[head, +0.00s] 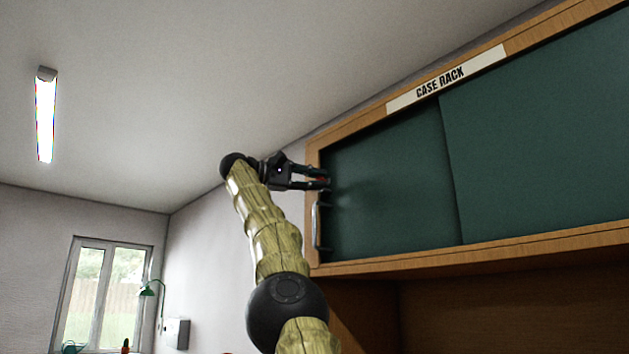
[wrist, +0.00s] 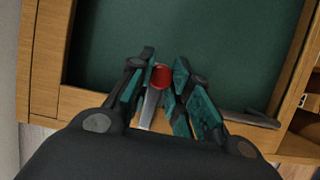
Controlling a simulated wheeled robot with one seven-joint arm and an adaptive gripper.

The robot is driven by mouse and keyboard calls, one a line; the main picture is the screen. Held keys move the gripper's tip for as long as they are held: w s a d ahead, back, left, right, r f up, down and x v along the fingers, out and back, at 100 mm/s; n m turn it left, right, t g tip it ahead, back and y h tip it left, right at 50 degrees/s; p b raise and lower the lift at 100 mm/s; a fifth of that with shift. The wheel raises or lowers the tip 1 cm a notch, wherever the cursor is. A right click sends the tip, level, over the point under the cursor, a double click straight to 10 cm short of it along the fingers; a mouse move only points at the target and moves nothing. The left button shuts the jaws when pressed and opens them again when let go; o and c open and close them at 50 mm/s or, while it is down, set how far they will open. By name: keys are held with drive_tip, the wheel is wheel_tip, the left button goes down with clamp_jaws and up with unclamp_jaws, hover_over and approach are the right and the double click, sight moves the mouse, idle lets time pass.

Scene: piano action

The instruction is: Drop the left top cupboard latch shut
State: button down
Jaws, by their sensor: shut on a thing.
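The left top cupboard latch shows in the wrist view as a flat grey metal lever (wrist: 149,106) with a round red knob (wrist: 160,77) at its end. My gripper (head: 325,181) is at the left edge of the cupboard, and its fingers are shut on the latch. In the wrist view the fingertips (wrist: 163,78) stand on both sides of the red knob. In the head view the fingers hide most of the latch, with only a little red showing. The latch's pivot and catch are hidden.
The wooden cupboard (head: 546,248) has green sliding panels, the left one (head: 395,180) partly behind the right one (head: 540,135). A grey bar handle (head: 317,226) sits just below my gripper. A "CASE RACK" label (head: 446,77) is above. Open room lies left of the cupboard.

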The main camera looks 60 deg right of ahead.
drive_tip(key=shift+f, duration=0.1)
drive_tip(key=c, duration=1.3)
unclamp_jaws()
drive_tip(key=shift+o, duration=0.2)
